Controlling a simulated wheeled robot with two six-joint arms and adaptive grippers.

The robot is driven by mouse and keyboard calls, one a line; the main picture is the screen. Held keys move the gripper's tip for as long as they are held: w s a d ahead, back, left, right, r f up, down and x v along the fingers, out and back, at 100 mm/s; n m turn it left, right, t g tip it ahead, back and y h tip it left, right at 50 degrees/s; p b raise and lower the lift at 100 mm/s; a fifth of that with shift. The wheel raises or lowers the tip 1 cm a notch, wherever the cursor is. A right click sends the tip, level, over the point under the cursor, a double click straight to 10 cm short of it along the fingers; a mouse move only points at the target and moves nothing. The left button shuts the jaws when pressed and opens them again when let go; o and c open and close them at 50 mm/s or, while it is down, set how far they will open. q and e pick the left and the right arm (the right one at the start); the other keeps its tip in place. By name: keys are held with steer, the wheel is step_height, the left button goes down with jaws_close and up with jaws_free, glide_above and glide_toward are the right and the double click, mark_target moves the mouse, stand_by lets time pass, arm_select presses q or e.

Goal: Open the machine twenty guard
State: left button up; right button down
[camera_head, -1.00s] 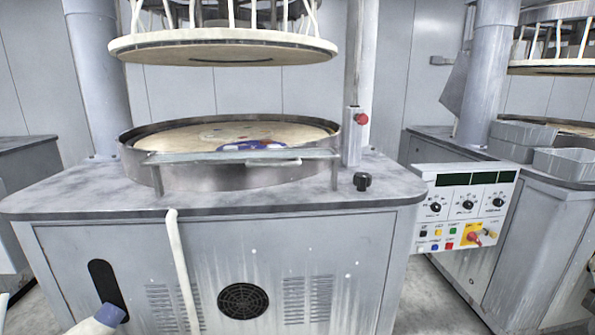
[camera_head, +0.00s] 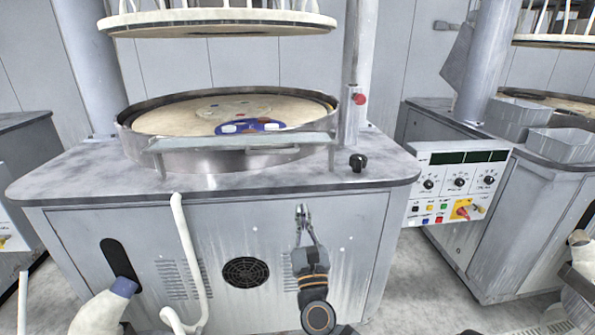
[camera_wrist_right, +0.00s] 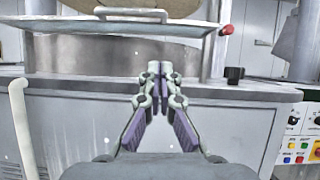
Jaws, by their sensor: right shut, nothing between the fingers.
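The guard (camera_head: 245,144) is a flat, pale strip on short posts across the front of the round polishing platen (camera_head: 165,119). A pale bar handle (camera_head: 272,150) runs along its front edge. In the right wrist view the guard (camera_wrist_right: 70,25) crosses the top, with the handle (camera_wrist_right: 131,13) near its middle. My right gripper (camera_head: 301,210) is shut and empty, in front of the cabinet and lower than the guard in the head view. In the right wrist view its fingertips (camera_wrist_right: 158,68) meet below the guard, apart from it. My left gripper is not in view.
A raised upper disc (camera_head: 215,24) hangs over the platen. A post with a red button (camera_head: 358,99) and a black knob (camera_head: 357,162) stand at the right. A control panel (camera_head: 458,184) is further right.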

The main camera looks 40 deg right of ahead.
steer(key=p, duration=0.3)
glide_toward(297, 144)
step_height(297, 144, down, 3)
steer(key=w, duration=0.2)
steer(key=shift+w+d+r+p, duration=0.1)
steer(key=shift+w+r+p, duration=0.1)
steer(key=shift+r+p, duration=0.35)
steer(key=shift+w+d+r+p, duration=0.15)
steer(key=shift+w+r+p, duration=0.1)
steer(key=shift+r, duration=0.6)
steer(key=shift+w+d+r+p, duration=0.15)
steer(key=shift+r+p, duration=0.25)
steer(key=shift+r, duration=0.3)
step_height(297, 144, up, 6)
steer(key=g+y+p, duration=0.2)
steer(key=g+p, duration=0.1)
steer(key=p, duration=1.6)
steer(key=shift+f, duration=0.1)
